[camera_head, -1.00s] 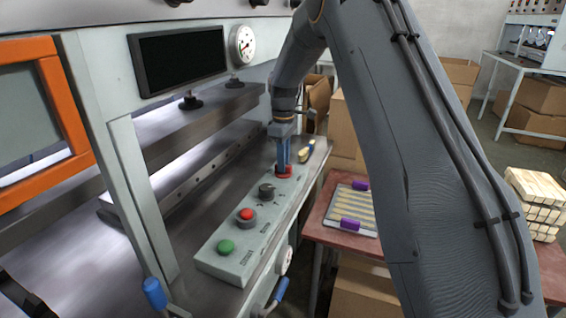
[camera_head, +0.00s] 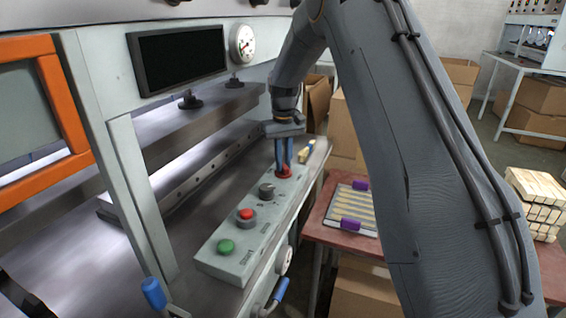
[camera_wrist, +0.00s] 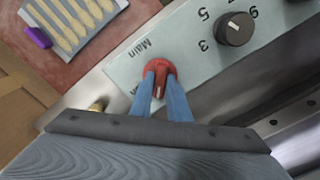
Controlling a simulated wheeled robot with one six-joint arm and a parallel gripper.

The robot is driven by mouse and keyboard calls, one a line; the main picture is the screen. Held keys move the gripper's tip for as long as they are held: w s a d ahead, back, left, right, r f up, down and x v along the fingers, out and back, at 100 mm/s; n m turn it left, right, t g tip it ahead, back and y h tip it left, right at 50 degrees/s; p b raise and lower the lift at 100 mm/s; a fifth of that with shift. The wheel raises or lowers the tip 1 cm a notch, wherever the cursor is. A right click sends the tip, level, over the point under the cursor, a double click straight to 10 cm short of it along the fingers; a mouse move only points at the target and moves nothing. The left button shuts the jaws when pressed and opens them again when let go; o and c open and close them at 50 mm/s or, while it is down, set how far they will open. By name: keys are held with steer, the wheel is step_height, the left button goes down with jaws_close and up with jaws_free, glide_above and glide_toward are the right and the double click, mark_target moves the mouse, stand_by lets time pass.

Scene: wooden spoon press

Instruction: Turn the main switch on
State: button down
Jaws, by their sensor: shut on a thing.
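The main switch (camera_wrist: 160,67) is a red rotary knob with a pale mark, beside the printed word "Main" on the grey control panel (camera_wrist: 120,70). It also shows in the head view (camera_head: 284,174) at the far end of the panel. My gripper (camera_wrist: 161,84) is shut on the switch, with one blue finger on each side of it. In the head view my gripper (camera_head: 284,165) points down onto the switch. The fingers hide part of the knob and some lettering near it.
A black numbered knob (camera_head: 267,190), a red button (camera_head: 246,214) and a green button (camera_head: 226,246) line the same panel. The press frame (camera_head: 95,130) stands to the left. A tray of wooden spoons (camera_head: 337,223) lies on a red table (camera_head: 320,231) to the right.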

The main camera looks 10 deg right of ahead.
mark_target(284, 165)
steer(key=m, duration=0.4)
steer(key=shift+w+r+m, duration=0.1)
steer(key=shift+m, duration=2.4)
steer(key=c, duration=1.7)
jaws_free()
step_height(284, 165, up, 8)
steer(key=shift+f+b, duration=0.1)
steer(key=shift+b, duration=0.95)
